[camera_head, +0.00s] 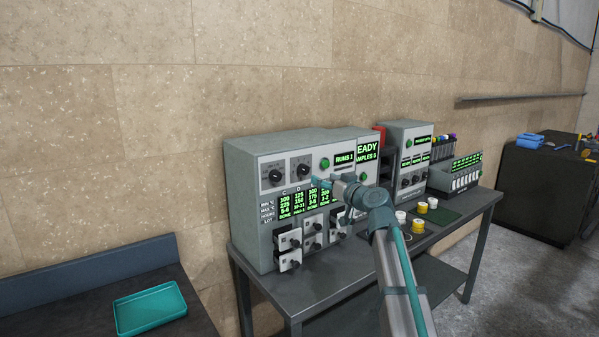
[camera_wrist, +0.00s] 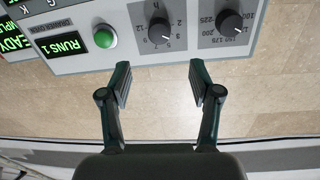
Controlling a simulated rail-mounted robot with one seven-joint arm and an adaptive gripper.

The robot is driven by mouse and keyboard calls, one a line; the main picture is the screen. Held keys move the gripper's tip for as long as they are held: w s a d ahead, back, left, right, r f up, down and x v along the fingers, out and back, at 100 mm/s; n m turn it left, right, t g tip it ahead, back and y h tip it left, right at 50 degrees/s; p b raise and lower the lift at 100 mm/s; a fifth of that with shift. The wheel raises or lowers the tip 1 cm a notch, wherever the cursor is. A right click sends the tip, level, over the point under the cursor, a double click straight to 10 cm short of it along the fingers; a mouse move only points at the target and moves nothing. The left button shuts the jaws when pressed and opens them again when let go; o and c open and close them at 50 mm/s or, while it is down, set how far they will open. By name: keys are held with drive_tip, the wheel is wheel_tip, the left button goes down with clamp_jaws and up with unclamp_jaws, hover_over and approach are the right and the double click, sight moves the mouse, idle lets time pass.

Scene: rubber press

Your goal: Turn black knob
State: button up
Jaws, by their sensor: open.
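Two round black knobs sit on the front of the grey press cabinet. In the head view they are the left knob (camera_head: 276,176) and the right knob (camera_head: 303,171). The wrist view is upside down; there the hours knob (camera_wrist: 160,31) lies beyond the fingertips, in line with the gap between them. The temperature knob (camera_wrist: 232,22) is off to the right. My gripper (camera_wrist: 159,76) is open and empty, with its two dark fingers apart. In the head view my gripper (camera_head: 322,183) is in front of the panel, right of and below the right knob. No contact shows.
A green button (camera_wrist: 105,36) is beside the hours knob. Small drawers (camera_head: 289,241) with handles are low on the cabinet (camera_head: 247,190). White and yellow cups (camera_head: 418,226) stand right of my arm. A teal tray (camera_head: 150,309) lies on the left table.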

sight(306, 170)
drive_tip(key=p+x, duration=0.3)
drive_tip(key=x, duration=0.7)
drive_tip(key=shift+w+a, duration=0.15)
drive_tip(key=shift+w, duration=0.1)
drive_tip(key=c, duration=1.1)
